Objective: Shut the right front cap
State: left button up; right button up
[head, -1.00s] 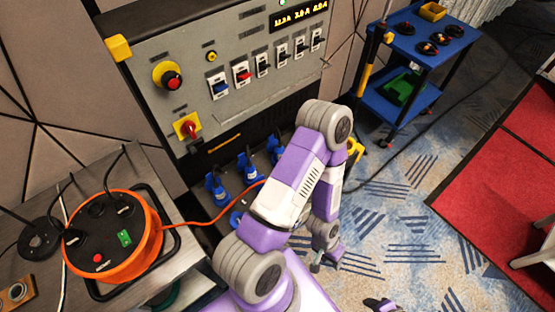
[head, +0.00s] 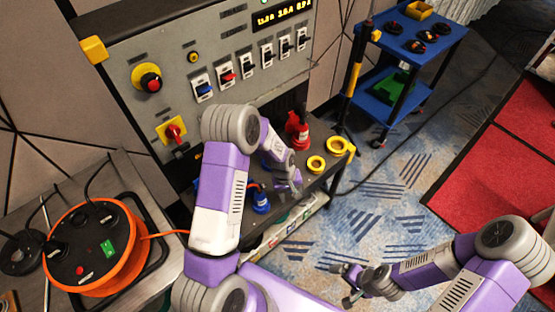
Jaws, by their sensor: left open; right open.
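A row of connector sockets sits on the dark ledge below the grey panel. A blue socket (head: 262,201) shows beside my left gripper (head: 288,186), and a red connector (head: 298,130) stands upright behind it. Two round yellow pieces, one nearer (head: 317,164) and one farther right (head: 335,146), are at the ledge's right end. Which piece is the right front cap, and whether it is open, I cannot tell. My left gripper is open over the ledge, and its arm hides several sockets. My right gripper (head: 350,283) is open over the carpet, away from the ledge.
The panel (head: 200,50) carries switches, a red knob and a lit display. An orange cable reel (head: 95,248) sits on a metal table at left. A blue cart (head: 410,50) stands behind right.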

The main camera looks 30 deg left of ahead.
pick_arm(q)
jog(key=w+a+r+n, duration=0.1)
jog(key=w+a+r, duration=0.2)
jog(key=r, duration=0.1)
jog(key=w+a+r+n+y+b, duration=0.1)
jog(key=w+a+r+n, duration=0.1)
jog(key=w+a+r, duration=0.1)
jog(key=w+a+r+n+y+b, duration=0.1)
jog(key=w+a+r+n, duration=0.1)
jog(key=r, duration=0.3)
jog(key=shift+w+a, duration=0.4)
jog(key=shift+w, duration=0.45)
jog(key=shift+a+n, duration=0.15)
jog(key=shift+n, duration=0.15)
notch_tip(320, 180, down, 7)
jog(key=shift+f+b, duration=0.1)
jog(key=shift+b, duration=0.7)
grip_shut()
